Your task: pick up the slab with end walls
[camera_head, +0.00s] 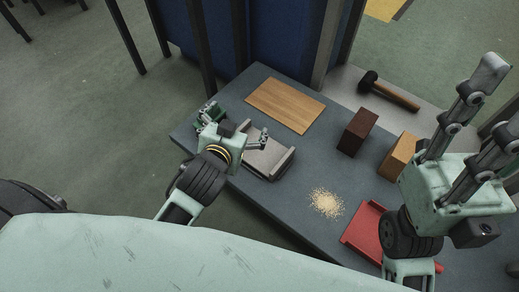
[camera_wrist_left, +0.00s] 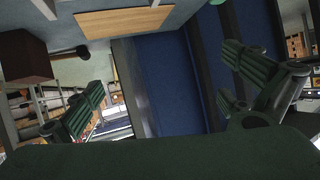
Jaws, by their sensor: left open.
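The slab with end walls (camera_head: 270,162) is a grey piece lying on the dark table, with a raised wall at its right end. My left gripper (camera_head: 237,121) is at the slab's left end and hides that part. Its fingers are spread, with one finger over or beside the slab's upper left edge; I cannot tell whether it touches. In the left wrist view the left gripper (camera_wrist_left: 165,68) shows two green ribbed fingers wide apart with nothing between them. I cannot make out the slab there. My right gripper (camera_head: 502,88) is raised at the right, its fingers apart and empty.
A wooden board (camera_head: 286,105), a dark brown brick (camera_head: 357,132) and an orange-tan brick (camera_head: 397,155) stand or lie on the table (camera_head: 290,205). A hammer (camera_head: 390,92) lies behind. Crumbs (camera_head: 326,203) and a red tray (camera_head: 365,228) are nearer. Dark posts (camera_head: 198,45) rise behind the table.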

